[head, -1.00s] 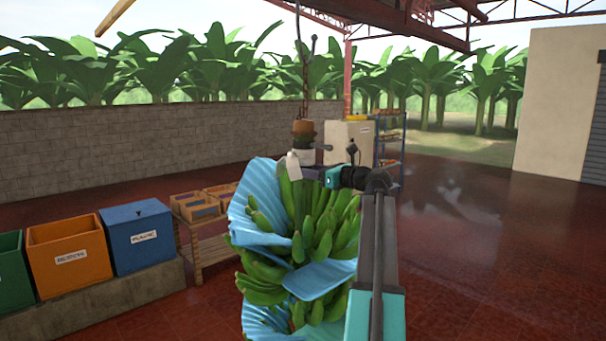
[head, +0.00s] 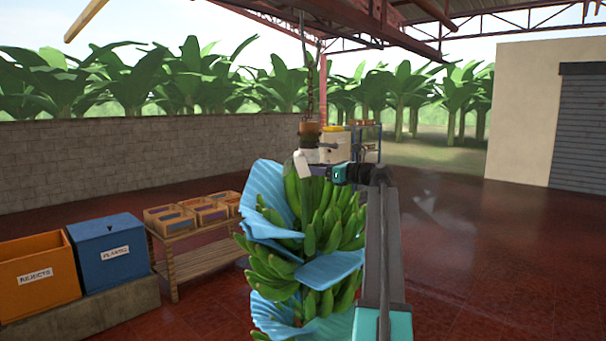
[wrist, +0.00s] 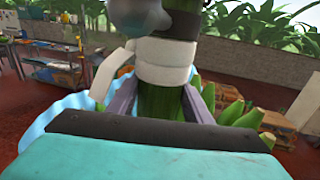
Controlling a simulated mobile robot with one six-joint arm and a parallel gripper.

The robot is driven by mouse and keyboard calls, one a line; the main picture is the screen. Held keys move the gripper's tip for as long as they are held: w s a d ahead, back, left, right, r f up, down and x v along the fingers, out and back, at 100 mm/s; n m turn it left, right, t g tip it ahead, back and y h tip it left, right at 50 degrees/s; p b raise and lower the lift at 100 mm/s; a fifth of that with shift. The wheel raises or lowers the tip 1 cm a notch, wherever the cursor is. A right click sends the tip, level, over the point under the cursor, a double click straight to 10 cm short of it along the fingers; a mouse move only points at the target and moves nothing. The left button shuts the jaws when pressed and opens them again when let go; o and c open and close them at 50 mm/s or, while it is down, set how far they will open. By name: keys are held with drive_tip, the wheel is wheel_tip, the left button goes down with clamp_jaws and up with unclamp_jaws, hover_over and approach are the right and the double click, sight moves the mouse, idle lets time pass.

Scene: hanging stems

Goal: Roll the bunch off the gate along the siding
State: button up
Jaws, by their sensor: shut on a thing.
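The banana bunch (head: 318,215) hangs upright in front of me, green, with blue plastic sheets (head: 268,200) between its hands. Its stem runs up through a white wrap and a brown collar (head: 310,128) to a chain (head: 309,95) from the overhead steel. My gripper (head: 318,170) is shut on the stem at the top of the bunch. In the wrist view the green stem (wrist: 160,100) stands between both fingers, just below the white wrap (wrist: 163,62). A white tag hangs beside it. The gate is not distinguishable.
An orange rejects bin (head: 38,275) and a blue plastic bin (head: 112,253) stand on a ledge at left. A wooden table (head: 200,250) with shallow boxes is left of the bunch. A shelf (head: 368,142) stands behind. The floor at right is clear.

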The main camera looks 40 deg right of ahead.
drive_tip(key=shift+d, duration=0.75)
drive_tip(key=shift+a, duration=0.2)
drive_tip(key=o, duration=1.5)
drive_tip(key=shift+w, duration=0.1)
drive_tip(key=b+v, duration=0.4)
drive_tip(key=v, duration=1)
